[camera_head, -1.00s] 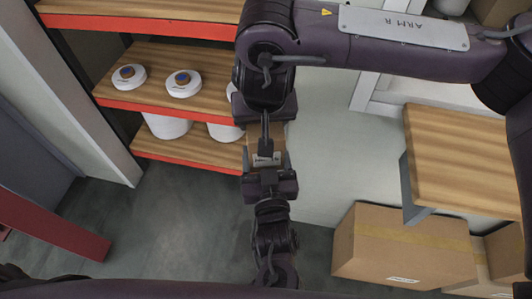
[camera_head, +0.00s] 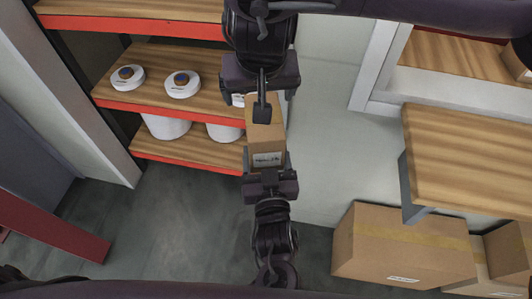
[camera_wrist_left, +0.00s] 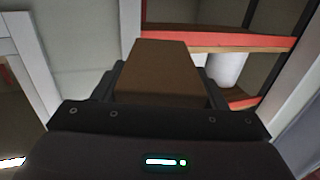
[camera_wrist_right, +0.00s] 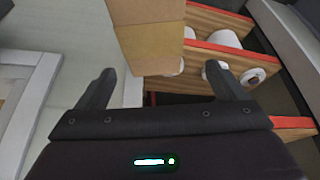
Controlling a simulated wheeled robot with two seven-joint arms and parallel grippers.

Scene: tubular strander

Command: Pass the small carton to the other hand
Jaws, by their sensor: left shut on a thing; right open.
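The small brown carton (camera_head: 265,138) stands out from my left gripper (camera_head: 267,166) in the middle of the head view. My left gripper is shut on its lower end, where a white label shows. In the left wrist view the carton (camera_wrist_left: 165,72) sits between the left fingers. My right gripper (camera_head: 264,104) is above the carton, open and pointing down at it. One right finger covers part of the carton's upper end in the head view. In the right wrist view the carton (camera_wrist_right: 150,35) lies ahead of the spread, empty right fingers; I cannot tell whether they touch it.
A wooden shelf (camera_head: 150,80) with red edges and white round containers (camera_head: 183,84) stands at the left, close behind the grippers. A wooden tabletop (camera_head: 470,155) and large cardboard boxes (camera_head: 400,245) are at the right. Grey floor is open at the lower left.

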